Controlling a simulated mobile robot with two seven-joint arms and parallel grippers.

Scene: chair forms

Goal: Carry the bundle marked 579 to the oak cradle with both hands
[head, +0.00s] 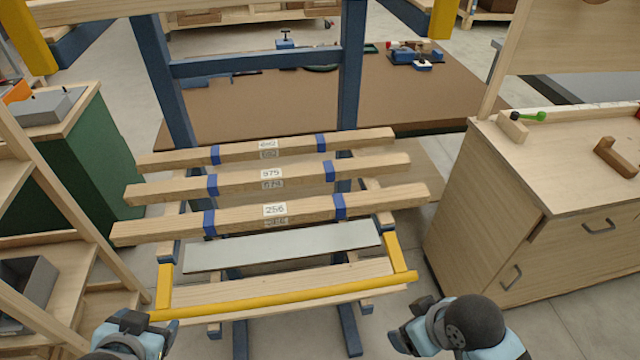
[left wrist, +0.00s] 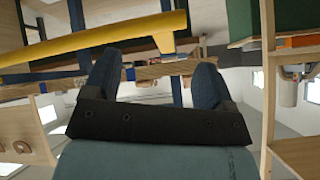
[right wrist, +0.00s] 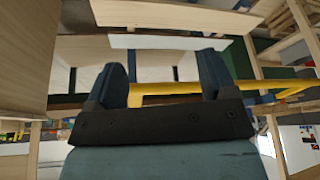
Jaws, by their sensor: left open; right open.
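Three pale wooden bundles with blue bands lie across a blue rack. The front bundle (head: 155,229) reads 256; the back bundle (head: 345,142) has a label too small to read surely. My left gripper (head: 150,325) is open and empty near the left end of the yellow bar, below the bundles. My right gripper (head: 408,323) is open and empty, right of the bar's right end. Both grippers are well apart from the middle bundle. I cannot tell which thing is the oak cradle.
A yellow bar (head: 290,301) and a grey board (head: 280,248) lie in front of the bundles. A wooden cabinet (head: 500,215) stands right, wooden shelves (head: 60,275) left, and a green cabinet (head: 100,150) behind them. A brown-topped table (head: 250,105) stands beyond the rack.

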